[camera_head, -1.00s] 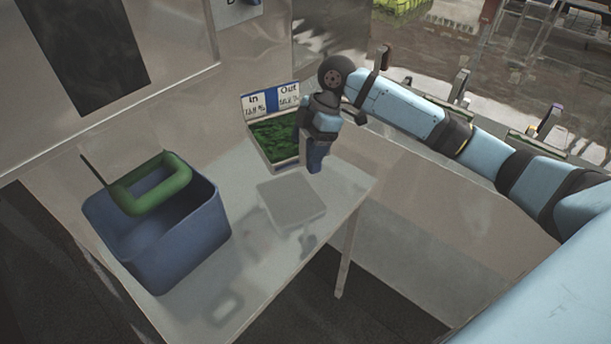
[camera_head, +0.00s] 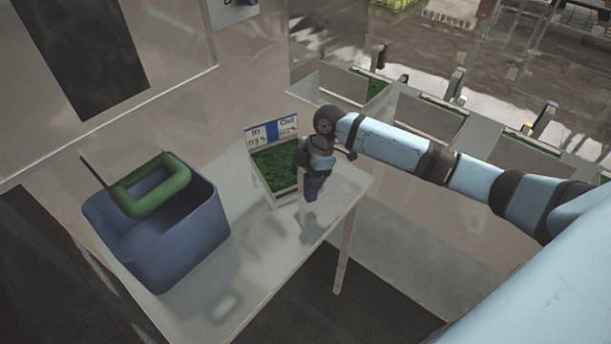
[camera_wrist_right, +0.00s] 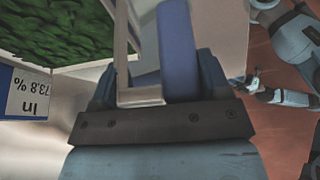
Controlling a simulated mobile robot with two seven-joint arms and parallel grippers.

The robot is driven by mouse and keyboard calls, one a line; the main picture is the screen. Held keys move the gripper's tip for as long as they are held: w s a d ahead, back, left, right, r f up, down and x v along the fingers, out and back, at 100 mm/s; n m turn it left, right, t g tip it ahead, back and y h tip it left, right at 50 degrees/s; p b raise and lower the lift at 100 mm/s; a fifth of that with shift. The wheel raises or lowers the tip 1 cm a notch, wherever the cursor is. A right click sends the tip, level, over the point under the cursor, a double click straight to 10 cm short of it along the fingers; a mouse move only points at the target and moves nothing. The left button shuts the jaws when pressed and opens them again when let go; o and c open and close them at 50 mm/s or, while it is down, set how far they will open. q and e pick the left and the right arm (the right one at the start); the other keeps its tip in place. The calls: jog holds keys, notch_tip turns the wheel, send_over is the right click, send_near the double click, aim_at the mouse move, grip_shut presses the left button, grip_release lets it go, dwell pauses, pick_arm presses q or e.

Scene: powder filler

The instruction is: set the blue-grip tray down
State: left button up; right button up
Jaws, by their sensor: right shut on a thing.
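The blue-grip tray (camera_head: 286,198) is a shallow pale box with a green fill and a back panel marked In and Out. It is at the far right part of the white table in the head view, on it or just above it; I cannot tell if it touches. My right gripper (camera_head: 311,190) is at its right side. In the right wrist view my right gripper (camera_wrist_right: 160,85) is shut on the tray's blue grip (camera_wrist_right: 180,50), with the green fill to the left. A light-blue arm, apparently my left, shows at that view's right edge; its small gripper (camera_wrist_right: 248,84) is unclear.
A blue bin (camera_head: 170,250) with a green handle-like frame (camera_head: 155,187) stands on the white table (camera_head: 235,290), left of the tray. The table has bare surface between them. More green-filled trays (camera_head: 372,86) are beyond the wall at the back right.

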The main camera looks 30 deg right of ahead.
jog(key=shift+f, duration=0.1)
jog(key=o, duration=1.3)
